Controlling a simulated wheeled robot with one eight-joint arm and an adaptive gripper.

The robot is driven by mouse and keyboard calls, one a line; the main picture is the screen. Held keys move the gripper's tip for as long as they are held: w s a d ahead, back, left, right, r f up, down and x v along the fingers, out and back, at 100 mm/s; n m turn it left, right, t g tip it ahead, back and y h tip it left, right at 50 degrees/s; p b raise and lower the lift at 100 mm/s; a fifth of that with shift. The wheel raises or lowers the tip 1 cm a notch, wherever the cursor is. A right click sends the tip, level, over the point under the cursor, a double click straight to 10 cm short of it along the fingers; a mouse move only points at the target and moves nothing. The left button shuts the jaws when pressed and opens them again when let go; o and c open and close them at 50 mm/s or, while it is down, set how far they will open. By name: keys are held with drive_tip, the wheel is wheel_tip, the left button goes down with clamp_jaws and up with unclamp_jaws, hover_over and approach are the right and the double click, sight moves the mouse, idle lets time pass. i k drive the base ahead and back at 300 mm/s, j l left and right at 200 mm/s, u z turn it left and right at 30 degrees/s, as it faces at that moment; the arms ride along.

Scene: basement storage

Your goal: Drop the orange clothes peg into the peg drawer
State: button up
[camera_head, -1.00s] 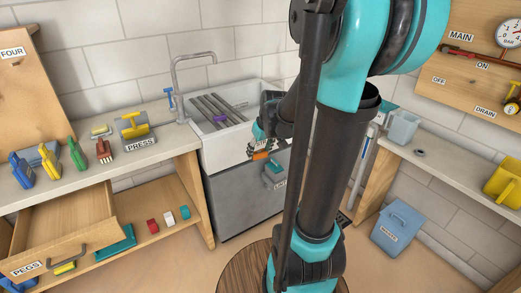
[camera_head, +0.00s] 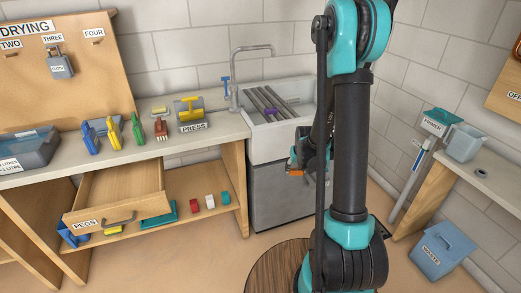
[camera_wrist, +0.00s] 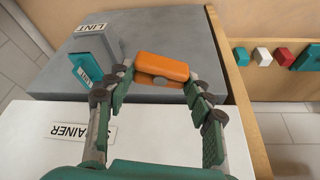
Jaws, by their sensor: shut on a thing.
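The orange clothes peg (camera_wrist: 162,68) is between the fingertips of my gripper (camera_wrist: 160,85) in the wrist view, and the gripper is shut on it. In the head view the peg (camera_head: 296,173) shows as a small orange spot beside my arm, in front of the grey cabinet under the sink. The peg drawer (camera_head: 122,192), labelled PEGS, is pulled open under the left counter. The part of its inside that shows looks bare. My gripper (camera_head: 299,165) is to the right of the drawer, apart from it, and partly hidden by my arm.
Green, yellow and blue peg-like tools (camera_head: 114,132) stand on the left counter by the PRESS (camera_head: 190,112). Small red, white and teal blocks (camera_head: 210,201) lie on the shelf right of the drawer. The sink (camera_head: 280,140) is behind my gripper. A blue waste bin (camera_head: 440,250) stands at the right.

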sight(131, 185)
drive_tip(key=j, duration=0.5)
drive_tip(key=k+j, duration=0.15)
drive_tip(key=j, duration=0.9)
drive_tip(key=k, duration=0.05)
